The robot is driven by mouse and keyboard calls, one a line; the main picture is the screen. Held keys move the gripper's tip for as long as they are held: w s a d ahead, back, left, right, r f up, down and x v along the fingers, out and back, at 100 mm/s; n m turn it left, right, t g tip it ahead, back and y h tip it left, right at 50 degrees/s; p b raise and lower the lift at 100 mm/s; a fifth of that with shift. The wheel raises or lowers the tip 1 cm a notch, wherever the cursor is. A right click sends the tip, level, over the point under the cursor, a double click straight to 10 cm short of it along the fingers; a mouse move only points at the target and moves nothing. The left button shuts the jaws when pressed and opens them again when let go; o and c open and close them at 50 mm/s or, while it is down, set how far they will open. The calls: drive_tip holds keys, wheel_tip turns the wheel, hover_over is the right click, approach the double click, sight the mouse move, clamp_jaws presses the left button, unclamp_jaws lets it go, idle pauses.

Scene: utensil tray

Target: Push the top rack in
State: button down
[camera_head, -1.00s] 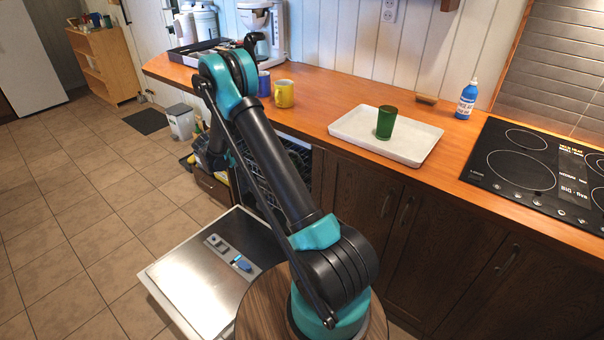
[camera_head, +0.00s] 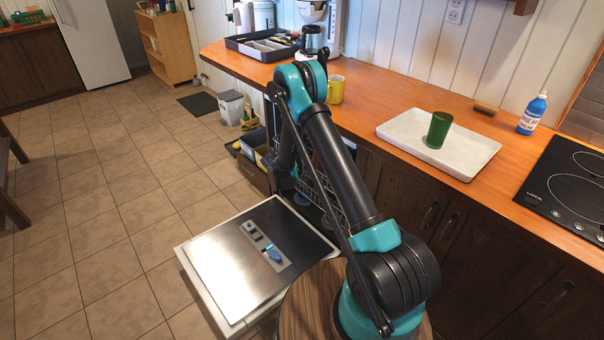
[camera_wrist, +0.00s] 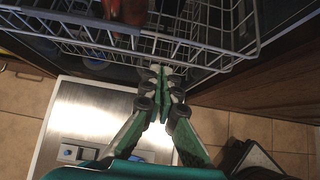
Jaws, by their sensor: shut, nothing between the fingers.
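The top rack (camera_wrist: 215,40) is a white wire basket across the upper part of the wrist view, with a reddish item (camera_wrist: 128,10) in it. It stands out over the open dishwasher door (camera_wrist: 85,125). My gripper (camera_wrist: 164,72) is shut and empty, its fingertips at the rack's front wires; I cannot tell whether they touch. In the head view the rack (camera_head: 325,190) shows only partly behind my arm, and my gripper is hidden there. The lowered steel door (camera_head: 215,265) lies open in front of the cabinets.
Dark cabinet fronts (camera_head: 420,205) stand right of the dishwasher. The counter above holds a white tray (camera_head: 460,165) with a green cup (camera_head: 438,130), a yellow mug (camera_head: 335,90) and a blue bottle (camera_head: 532,115). Tiled floor (camera_head: 110,220) left of the door is clear.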

sight(314, 171)
drive_tip(key=shift+w+d, duration=0.65)
drive_tip(key=shift+d, duration=0.2)
drive_tip(key=shift+w+d, duration=0.6)
drive_tip(key=shift+d, duration=0.2)
drive_tip(key=w+d, duration=0.4)
drive_tip(key=d, duration=0.1)
drive_tip(key=w+d, duration=0.2)
drive_tip(key=d, duration=0.1)
drive_tip(key=shift+s, duration=0.1)
